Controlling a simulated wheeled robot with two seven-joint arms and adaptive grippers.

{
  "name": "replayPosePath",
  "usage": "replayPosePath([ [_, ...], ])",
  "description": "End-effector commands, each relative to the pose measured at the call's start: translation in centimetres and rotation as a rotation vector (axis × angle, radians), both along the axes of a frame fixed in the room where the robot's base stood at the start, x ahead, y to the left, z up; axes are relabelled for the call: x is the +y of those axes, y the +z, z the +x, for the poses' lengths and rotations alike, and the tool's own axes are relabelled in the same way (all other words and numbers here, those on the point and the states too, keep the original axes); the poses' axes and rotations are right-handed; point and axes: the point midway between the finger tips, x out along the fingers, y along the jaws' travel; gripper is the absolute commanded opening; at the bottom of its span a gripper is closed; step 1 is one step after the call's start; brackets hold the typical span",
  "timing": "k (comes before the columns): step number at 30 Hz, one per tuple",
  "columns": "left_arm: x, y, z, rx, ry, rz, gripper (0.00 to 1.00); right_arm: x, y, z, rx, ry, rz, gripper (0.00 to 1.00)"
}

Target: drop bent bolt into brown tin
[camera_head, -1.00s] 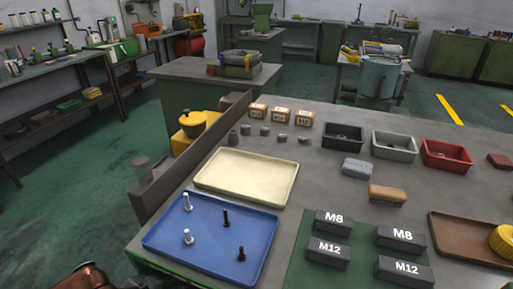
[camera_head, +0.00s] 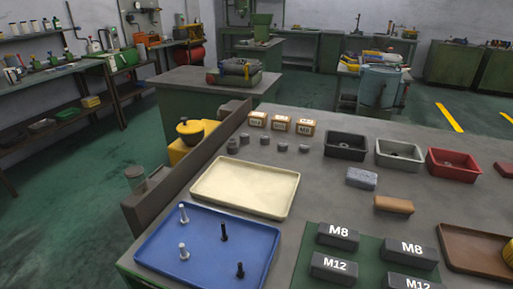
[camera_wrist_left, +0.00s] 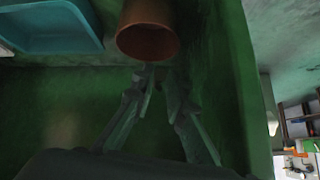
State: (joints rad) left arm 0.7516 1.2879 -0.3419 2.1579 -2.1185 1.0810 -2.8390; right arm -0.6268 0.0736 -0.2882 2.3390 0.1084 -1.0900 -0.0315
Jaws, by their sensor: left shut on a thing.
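The brown tin (camera_wrist_left: 147,42) shows in the left wrist view, at the top middle, with its round opening towards me, just beyond my left fingertips. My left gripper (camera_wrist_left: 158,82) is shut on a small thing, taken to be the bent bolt. The bolt is too dark and too covered by the fingers for its shape to show. I cannot tell whether the fingertips are over the tin's mouth or short of it. In the head view neither gripper nor the brown tin shows.
A blue bin (camera_wrist_left: 45,28) lies left of the tin. In the head view, the blue tray (camera_head: 200,268) holds several upright bolts, beside an empty cream tray (camera_head: 245,188). Black (camera_head: 345,145), grey (camera_head: 399,154) and red (camera_head: 453,164) bins stand further back. A low wall (camera_head: 190,176) edges the bench.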

Motion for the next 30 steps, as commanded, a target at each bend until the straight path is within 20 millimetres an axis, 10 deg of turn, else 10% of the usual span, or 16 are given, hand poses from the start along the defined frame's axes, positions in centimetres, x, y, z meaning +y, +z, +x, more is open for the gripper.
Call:
replayPosePath([
  [11, 0.0, 0.0, 0.0, 0.0, 0.0, 0.0, 0.33, 0.0, 0.0, 0.0, 0.0, 0.0, 0.0, 1.0],
  [30, 1.7, 3.6, -3.0, -0.001, 0.002, 0.007, 0.33, 0.0, 0.0, -0.1, 0.002, 0.001, 0.0, 1.0],
])
